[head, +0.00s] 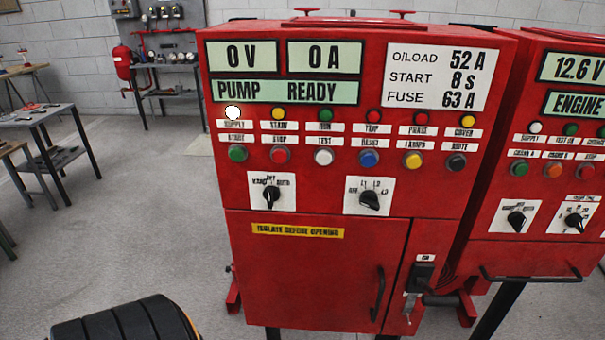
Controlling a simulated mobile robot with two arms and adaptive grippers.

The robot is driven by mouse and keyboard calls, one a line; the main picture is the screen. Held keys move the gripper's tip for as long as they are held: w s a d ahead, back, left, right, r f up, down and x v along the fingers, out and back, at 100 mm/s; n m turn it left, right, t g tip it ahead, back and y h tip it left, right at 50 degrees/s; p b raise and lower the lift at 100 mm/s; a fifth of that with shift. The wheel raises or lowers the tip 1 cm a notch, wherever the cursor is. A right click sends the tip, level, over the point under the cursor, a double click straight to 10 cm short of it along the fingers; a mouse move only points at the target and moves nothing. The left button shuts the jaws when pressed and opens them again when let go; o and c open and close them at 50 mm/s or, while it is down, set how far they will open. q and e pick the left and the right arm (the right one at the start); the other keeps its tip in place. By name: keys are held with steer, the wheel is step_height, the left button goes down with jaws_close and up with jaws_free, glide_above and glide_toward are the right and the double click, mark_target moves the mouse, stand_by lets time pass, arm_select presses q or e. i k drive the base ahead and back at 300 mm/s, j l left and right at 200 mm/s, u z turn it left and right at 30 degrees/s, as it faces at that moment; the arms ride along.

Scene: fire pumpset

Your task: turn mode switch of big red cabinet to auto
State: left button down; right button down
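The big red cabinet (340,200) stands in front of me in the head view, with displays reading 0 V, 0 A and PUMP READY. Its mode switch (270,196) is a black rotary knob on a white plate at the lower left of the panel. The small labels look like HAND on the left and AUTO on the right, with another at the top. The knob looks close to upright, though its exact pointing is hard to read. Neither of my grippers is in view, and nothing touches the switch.
A second rotary switch (369,201) sits to its right, below rows of lamps and buttons. The cabinet door has a black handle (378,294). Another red cabinet (560,190) adjoins on the right. Work tables (40,112) stand at left, with open floor (150,230) between.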

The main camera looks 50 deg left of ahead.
mark_target(271, 194)
steer(key=u, duration=1.35)
